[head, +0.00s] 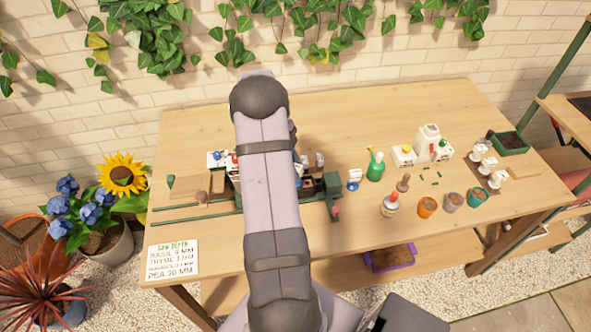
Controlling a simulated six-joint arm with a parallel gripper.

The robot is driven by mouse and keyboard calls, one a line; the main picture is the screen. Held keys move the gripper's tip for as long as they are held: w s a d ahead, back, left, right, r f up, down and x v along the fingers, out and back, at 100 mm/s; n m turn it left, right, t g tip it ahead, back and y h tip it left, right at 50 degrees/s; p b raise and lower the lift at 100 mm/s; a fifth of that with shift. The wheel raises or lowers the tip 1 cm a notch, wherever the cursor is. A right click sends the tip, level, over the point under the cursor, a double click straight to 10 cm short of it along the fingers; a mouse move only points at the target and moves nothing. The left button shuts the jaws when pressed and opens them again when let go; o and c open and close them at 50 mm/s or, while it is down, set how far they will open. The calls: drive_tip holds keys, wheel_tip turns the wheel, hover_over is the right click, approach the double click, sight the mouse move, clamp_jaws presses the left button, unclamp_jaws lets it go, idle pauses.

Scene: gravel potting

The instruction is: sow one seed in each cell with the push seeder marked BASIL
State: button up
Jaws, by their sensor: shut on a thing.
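My arm crosses the middle of the bench in the head view and hides my gripper and whatever it holds. Behind the arm, a dark tray-like piece (311,186) shows only in part at its right side; I cannot make out its cells or any seeds. Small white pieces with blue and red parts (215,158) stand just left of the arm, partly covered by it. A small white and blue piece (354,177) stands to the right. No BASIL mark is readable on any tool, so I cannot tell which is the push seeder.
A sowing depth card (172,259) lies front left, listing BASIL. Green rails (190,213) run left of the arm. A green spray bottle (375,168), a red-topped bottle (390,206), small pots (427,207) and white containers (428,140) stand right.

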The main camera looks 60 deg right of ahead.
drive_tip(key=shift+f+b, duration=0.65)
drive_tip(key=shift+b, duration=0.05)
idle(1.6)
drive_tip(key=shift+r, duration=0.1)
drive_tip(key=shift+r+p, duration=0.65)
drive_tip(key=shift+r, duration=0.8)
drive_tip(key=s+d+p, duration=0.1)
drive_tip(key=s+d+r+p, duration=0.1)
drive_tip(key=shift+s+d+p, duration=0.35)
drive_tip(key=shift+d+p, duration=0.05)
drive_tip(key=shift+f, duration=0.15)
